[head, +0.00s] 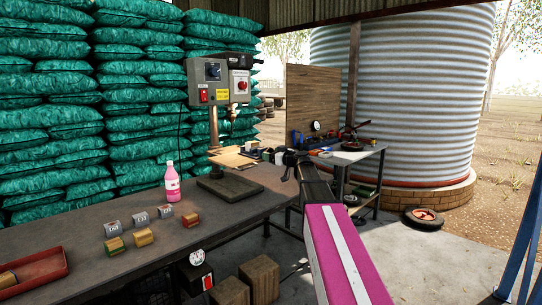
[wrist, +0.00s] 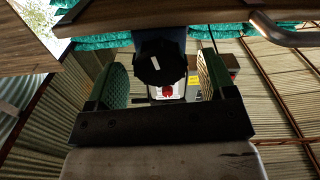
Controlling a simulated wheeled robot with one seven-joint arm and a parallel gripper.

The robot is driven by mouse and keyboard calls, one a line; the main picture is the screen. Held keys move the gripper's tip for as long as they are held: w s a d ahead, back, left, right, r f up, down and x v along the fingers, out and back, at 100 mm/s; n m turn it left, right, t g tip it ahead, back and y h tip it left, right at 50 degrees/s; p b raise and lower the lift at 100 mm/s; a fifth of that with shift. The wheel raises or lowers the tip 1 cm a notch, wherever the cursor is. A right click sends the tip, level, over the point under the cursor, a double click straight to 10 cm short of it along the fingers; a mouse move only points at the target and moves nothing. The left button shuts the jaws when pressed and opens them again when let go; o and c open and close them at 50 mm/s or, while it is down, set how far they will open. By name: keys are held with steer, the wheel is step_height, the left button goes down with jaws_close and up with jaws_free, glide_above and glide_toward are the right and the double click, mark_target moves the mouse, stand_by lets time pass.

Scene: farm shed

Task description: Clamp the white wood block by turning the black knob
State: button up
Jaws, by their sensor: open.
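The black knob (wrist: 160,62) is faceted with a pale mark on its face. In the wrist view it sits between the two green-padded fingers of my gripper (wrist: 162,82), with visible gaps on both sides. The gripper is open and does not visibly touch the knob. In the head view my gripper (head: 281,157) is at the right of the drill press table, close to a small clamp or vise there. A small pale block (head: 251,146) shows at that spot and may be the white wood block; its contact with the clamp is too small to tell.
A drill press (head: 222,85) stands on the workbench (head: 75,230). A pink bottle (head: 172,184), several small blocks and a red tray (head: 35,271) are on the bench at left. A tool cart (head: 352,158) stands behind my arm at right. Stacked green sacks line the back.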

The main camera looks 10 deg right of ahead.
steer(key=n, duration=1.1)
steer(key=c, duration=1)
